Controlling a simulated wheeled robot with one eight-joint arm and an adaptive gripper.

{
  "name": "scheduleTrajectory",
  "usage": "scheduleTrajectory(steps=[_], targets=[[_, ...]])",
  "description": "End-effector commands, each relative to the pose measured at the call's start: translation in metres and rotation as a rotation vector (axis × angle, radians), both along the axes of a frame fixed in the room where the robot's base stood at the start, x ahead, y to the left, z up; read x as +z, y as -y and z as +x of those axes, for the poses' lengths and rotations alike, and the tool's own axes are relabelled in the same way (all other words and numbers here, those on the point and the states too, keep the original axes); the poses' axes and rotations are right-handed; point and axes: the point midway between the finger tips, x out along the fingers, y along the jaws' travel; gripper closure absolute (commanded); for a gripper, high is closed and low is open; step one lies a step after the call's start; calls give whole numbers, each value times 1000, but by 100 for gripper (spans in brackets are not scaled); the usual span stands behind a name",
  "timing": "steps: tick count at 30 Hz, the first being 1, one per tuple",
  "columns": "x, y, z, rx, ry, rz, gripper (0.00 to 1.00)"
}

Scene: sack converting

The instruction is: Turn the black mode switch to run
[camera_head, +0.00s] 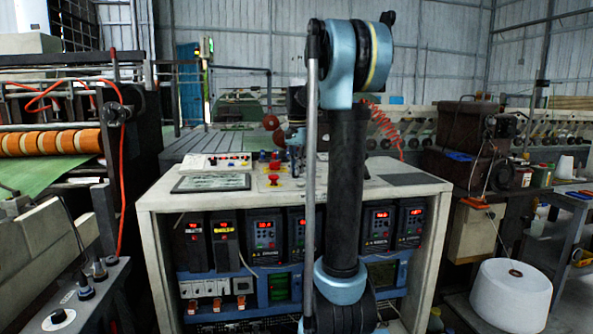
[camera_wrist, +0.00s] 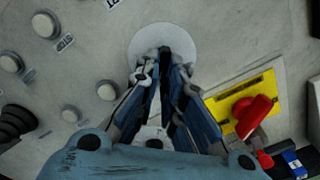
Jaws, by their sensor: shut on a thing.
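My gripper (camera_wrist: 168,62) points down at the grey control panel in the wrist view. Its blue-grey fingers are close together over a white round plate (camera_wrist: 150,36), shut on what sits there.
A red rotary handle (camera_wrist: 254,114) on a yellow plate (camera_wrist: 238,100) stands close right of the fingers. Several pale push buttons (camera_wrist: 46,24) and a black ribbed knob (camera_wrist: 16,122) lie to the left. A dark framed panel (camera_head: 211,182) lies on the cabinet's left side.

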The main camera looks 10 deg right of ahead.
Motion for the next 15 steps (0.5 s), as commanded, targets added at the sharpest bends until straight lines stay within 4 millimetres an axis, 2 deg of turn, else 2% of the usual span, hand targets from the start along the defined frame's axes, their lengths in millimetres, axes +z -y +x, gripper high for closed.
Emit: scheduleTrajectory(steps=[12,13,15], targets=[[0,0,1,-9,1,0,100],[0,0,1,-9,1,0,87],[0,0,1,-9,1,0,72]])
